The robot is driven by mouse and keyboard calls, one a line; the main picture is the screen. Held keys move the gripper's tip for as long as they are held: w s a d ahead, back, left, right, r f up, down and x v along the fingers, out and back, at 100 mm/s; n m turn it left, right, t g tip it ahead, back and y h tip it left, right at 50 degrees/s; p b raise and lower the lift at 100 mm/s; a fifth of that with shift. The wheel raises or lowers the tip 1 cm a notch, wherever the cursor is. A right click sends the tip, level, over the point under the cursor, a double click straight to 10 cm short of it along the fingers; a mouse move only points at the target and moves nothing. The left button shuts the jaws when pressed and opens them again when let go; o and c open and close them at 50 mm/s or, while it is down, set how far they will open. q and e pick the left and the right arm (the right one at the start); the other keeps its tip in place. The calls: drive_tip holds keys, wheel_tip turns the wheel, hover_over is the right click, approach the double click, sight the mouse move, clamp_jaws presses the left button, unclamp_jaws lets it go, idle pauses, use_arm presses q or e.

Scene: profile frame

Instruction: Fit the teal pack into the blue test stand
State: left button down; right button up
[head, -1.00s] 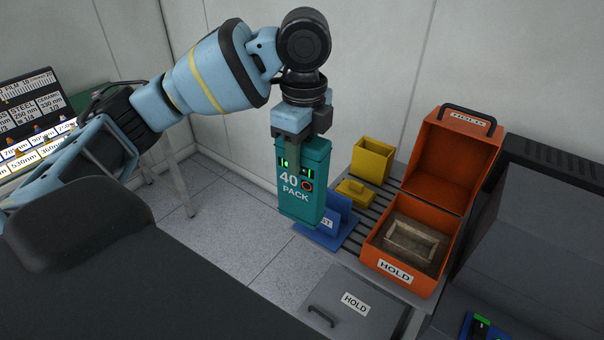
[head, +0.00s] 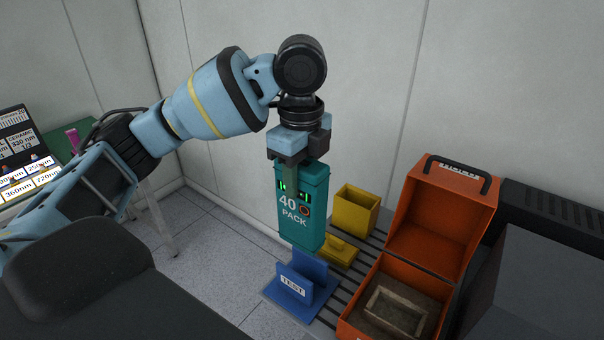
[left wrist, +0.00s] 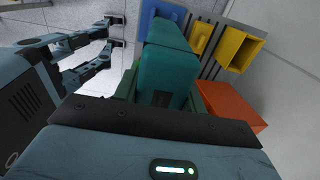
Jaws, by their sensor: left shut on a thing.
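The teal pack (head: 303,209) is marked "40 PACK" and hangs upright below my left gripper (head: 300,165), which is shut on its top. In the head view its lower end is just above and behind the blue test stand (head: 308,278), apart or touching I cannot tell. The stand has two upright plates and a "TEST" label on a flat base. In the left wrist view the pack (left wrist: 166,72) runs away from the jaws, with part of the blue stand (left wrist: 160,12) past its far end.
On the slatted bench (head: 345,288) a yellow open bin (head: 355,211) and a small yellow block (head: 341,252) stand behind the stand. An open orange case (head: 424,222) with a grey foam tray inside is to the right. A wall is close behind.

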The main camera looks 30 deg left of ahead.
use_arm(q)
drive_tip(key=shift+w+f, duration=0.15)
drive_tip(key=shift+f, duration=3.2)
use_arm(e)
drive_tip(key=shift+w, duration=0.2)
drive_tip(key=shift+r, duration=0.1)
drive_tip(key=shift+w, duration=0.1)
